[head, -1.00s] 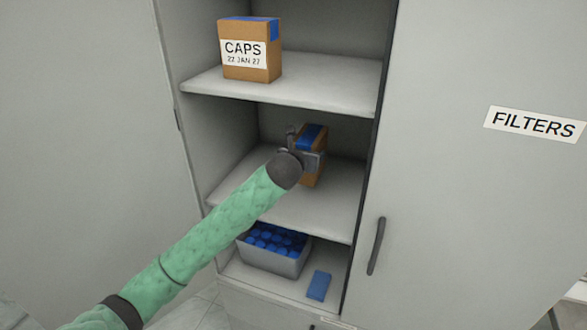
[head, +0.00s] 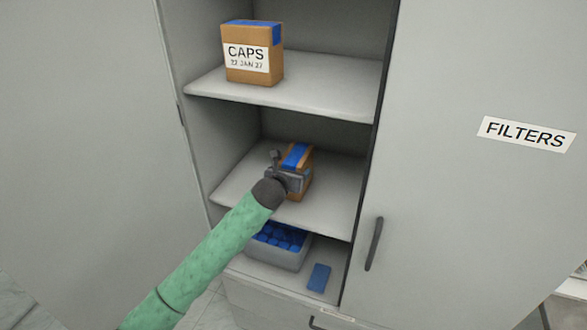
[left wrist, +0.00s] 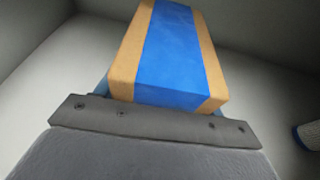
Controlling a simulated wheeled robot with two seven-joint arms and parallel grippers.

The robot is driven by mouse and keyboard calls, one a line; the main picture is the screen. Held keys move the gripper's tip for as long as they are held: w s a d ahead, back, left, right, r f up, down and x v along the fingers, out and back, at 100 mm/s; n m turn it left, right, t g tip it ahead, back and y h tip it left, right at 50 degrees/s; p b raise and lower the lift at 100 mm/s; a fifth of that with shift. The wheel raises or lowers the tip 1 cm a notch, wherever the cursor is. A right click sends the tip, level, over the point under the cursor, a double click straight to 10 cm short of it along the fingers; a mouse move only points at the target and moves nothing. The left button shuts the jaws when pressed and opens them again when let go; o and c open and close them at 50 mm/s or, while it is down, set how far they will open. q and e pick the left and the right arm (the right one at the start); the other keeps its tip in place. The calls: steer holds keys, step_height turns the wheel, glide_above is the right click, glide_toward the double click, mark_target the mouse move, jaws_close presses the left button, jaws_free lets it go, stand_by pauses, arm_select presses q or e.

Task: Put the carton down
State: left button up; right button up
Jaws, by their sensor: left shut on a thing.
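A brown carton (head: 304,160) with a blue tape strip is at the middle shelf (head: 335,200) of the open cabinet. My left gripper (head: 290,178) is shut on it from the front. In the left wrist view the carton (left wrist: 170,55) fills the space beyond the gripper (left wrist: 155,122). The carton's base is mostly hidden behind the gripper, so I cannot tell whether it touches the shelf. My right gripper is in neither view.
A second carton (head: 252,55), labelled CAPS 22 JAN 27, stands on the upper shelf (head: 300,97). Below are a grey bin (head: 278,257) of blue caps and a blue block (head: 319,277). A door labelled FILTERS (head: 525,134) is at the right. The middle shelf has free room around the carton.

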arm_select(q)
steer(key=shift+f, duration=0.1)
steer(key=o, duration=1.3)
steer(key=shift+o, duration=0.2)
steer(key=shift+s+a+b, duration=0.2)
steer(key=shift+s+b, duration=0.15)
steer(key=shift+s, duration=0.1)
steer(key=b+v, duration=0.1)
steer(key=v, duration=0.1)
steer(key=shift+s+r, duration=0.2)
steer(key=shift+s, duration=0.15)
steer(key=b+v, duration=0.2)
steer(key=v, duration=0.6)
steer(key=shift+r+b, duration=0.2)
steer(key=shift+b, duration=0.15)
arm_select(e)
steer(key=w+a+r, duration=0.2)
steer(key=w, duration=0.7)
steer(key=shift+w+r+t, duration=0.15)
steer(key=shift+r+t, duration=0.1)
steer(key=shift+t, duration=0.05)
arm_select(q)
steer(key=shift+s+a, duration=0.1)
